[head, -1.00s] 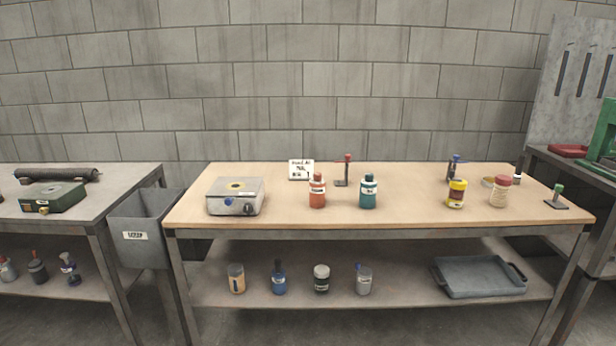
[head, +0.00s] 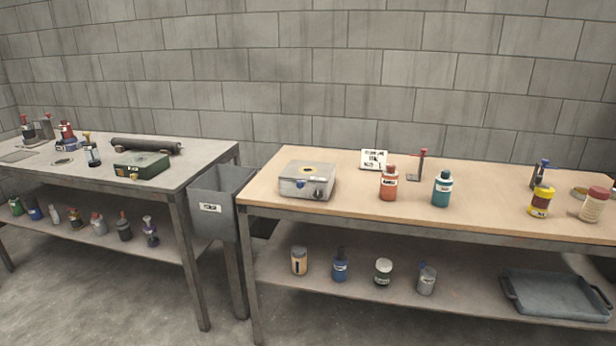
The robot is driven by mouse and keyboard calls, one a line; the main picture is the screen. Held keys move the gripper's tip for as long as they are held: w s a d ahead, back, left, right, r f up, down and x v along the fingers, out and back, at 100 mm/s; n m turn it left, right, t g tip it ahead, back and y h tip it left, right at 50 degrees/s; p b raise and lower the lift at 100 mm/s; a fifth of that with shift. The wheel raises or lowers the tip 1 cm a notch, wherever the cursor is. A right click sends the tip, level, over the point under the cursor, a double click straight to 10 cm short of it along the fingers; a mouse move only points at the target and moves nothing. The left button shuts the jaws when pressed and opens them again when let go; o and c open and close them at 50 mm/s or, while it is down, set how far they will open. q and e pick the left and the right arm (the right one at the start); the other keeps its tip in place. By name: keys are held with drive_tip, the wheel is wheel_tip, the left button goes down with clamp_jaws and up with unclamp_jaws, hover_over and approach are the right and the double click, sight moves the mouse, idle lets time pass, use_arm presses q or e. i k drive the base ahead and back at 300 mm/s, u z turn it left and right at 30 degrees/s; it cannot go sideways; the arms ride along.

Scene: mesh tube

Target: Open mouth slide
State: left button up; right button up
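No part is clearly readable as a mouth slide. A silver metal box (head: 307,181) sits at the left end of the wooden-topped table, with a yellowish ring on its top and a knob on its front. A green box (head: 141,165) lies on the grey table at left, with a yellowish part on its front. A dark mesh-like tube (head: 146,145) lies behind the green box. Neither of my grippers is in view.
A grey bin (head: 221,206) hangs between the two tables. An orange bottle (head: 389,184), a teal bottle (head: 442,189) and a yellow jar (head: 541,202) stand on the wooden top (head: 480,205). A grey tray (head: 555,294) lies on the lower shelf. Floor at front left is clear.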

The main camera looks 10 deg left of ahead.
sight(299, 185)
drive_tip(key=u, duration=0.35)
drive_tip(key=k, duration=0.5)
drive_tip(key=u, duration=1.4)
drive_tip(key=i, duration=1.9)
drive_tip(key=z, duration=0.9)
drive_tip(key=i, duration=1.05)
drive_tip(key=z, duration=1.1)
